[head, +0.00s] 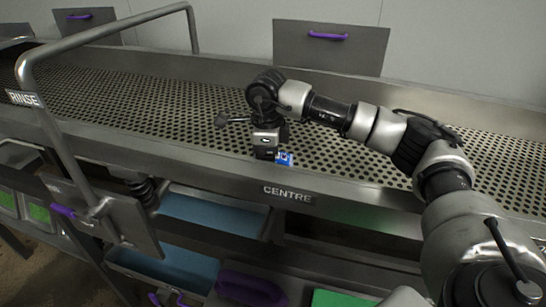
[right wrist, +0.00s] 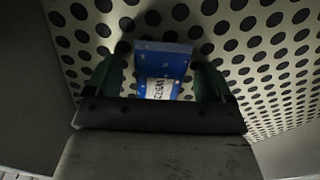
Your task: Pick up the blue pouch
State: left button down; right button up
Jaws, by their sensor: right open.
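The blue pouch (head: 285,158) lies on the perforated metal deck near its front edge, above the CENTRE label. In the right wrist view the blue pouch (right wrist: 160,70) has white specks and a white label with dark print. My right gripper (head: 268,156) is over it and hides part of it in the head view. In the right wrist view the fingers of my right gripper (right wrist: 158,82) are open, one on each side of the pouch, with small gaps visible. My left gripper is not in view.
The perforated deck (head: 140,105) is otherwise clear. A metal rail (head: 110,22) with a RINSE label stands at the left. Grey panels (head: 330,50) line the back wall.

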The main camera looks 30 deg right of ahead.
jog(key=shift+c, duration=0.3)
jog(key=c, duration=1)
jog(key=shift+o, duration=0.2)
jog(key=shift+r, duration=0.1)
